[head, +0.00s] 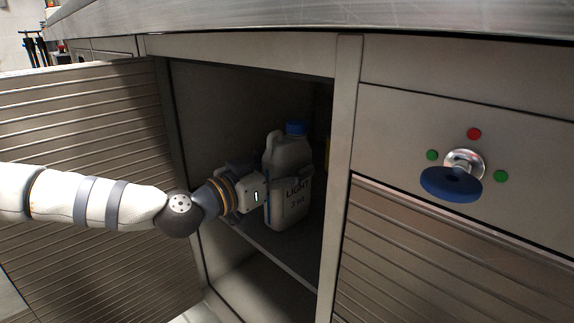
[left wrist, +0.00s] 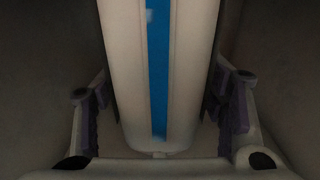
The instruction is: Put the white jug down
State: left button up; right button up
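The white jug (head: 290,180) has a blue cap (head: 297,128) and dark lettering that begins with "LIGHT". It is upright inside the open cabinet, at or just above the shelf (head: 280,249); I cannot tell whether its base touches. My left gripper (head: 255,190) reaches in from the left at the jug's side. In the left wrist view the jug (left wrist: 185,75), with a blue stripe, fills the space between the fingers (left wrist: 158,105). The pads lie close against both its sides and look shut on it. My right gripper is not in view.
The cabinet door (head: 90,150) stands open at the left. A frame post (head: 341,170) bounds the opening at the right, near a blue round knob (head: 452,184). A worktop (head: 330,17) runs above.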

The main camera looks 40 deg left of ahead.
pick_arm(q)
jog(key=shift+s+r, duration=0.15)
jog(key=shift+r, duration=0.05)
jog(key=s+p, duration=0.4)
jog(key=s, duration=0.7)
jog(key=shift+s+a+p, duration=0.35)
jog(key=shift+a+p, duration=0.05)
jog(key=shift+a, duration=0.05)
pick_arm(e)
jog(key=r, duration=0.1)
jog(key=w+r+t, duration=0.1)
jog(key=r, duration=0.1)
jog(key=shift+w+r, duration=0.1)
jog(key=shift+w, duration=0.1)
pick_arm(q)
jog(key=shift+f, duration=0.1)
